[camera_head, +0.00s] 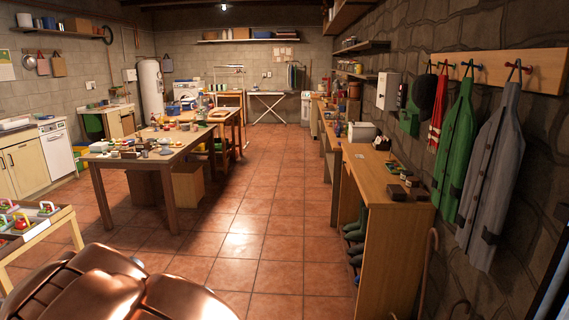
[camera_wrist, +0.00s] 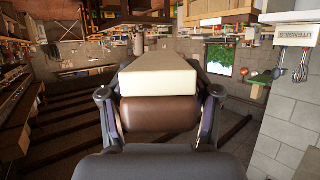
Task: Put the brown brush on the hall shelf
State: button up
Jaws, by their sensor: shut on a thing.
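In the wrist view my gripper (camera_wrist: 159,92) is shut on a block-shaped thing, which I take to be the brown brush (camera_wrist: 158,64). The gripper and brush do not show in the head view. A wooden shelf unit (camera_head: 376,174), seemingly the hall shelf, stands along the right wall below hanging coats. Small dark blocks (camera_head: 396,191) lie on its near top, and dark boots stand in its open lower part.
A long wooden worktable (camera_head: 140,163) crowded with small items stands left of centre. A low table (camera_head: 45,234) with colourful items is at the near left. A coat rack (camera_head: 493,70) with a green coat (camera_head: 455,150) and grey coat (camera_head: 490,165) hangs right. The tiled middle aisle is clear.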

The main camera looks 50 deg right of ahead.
aim_at(375, 180)
jog(key=z, duration=0.55)
jog(key=i, duration=0.45)
jog(key=z, duration=1.2)
jog(key=i, duration=2.35)
jog(key=u, duration=0.45)
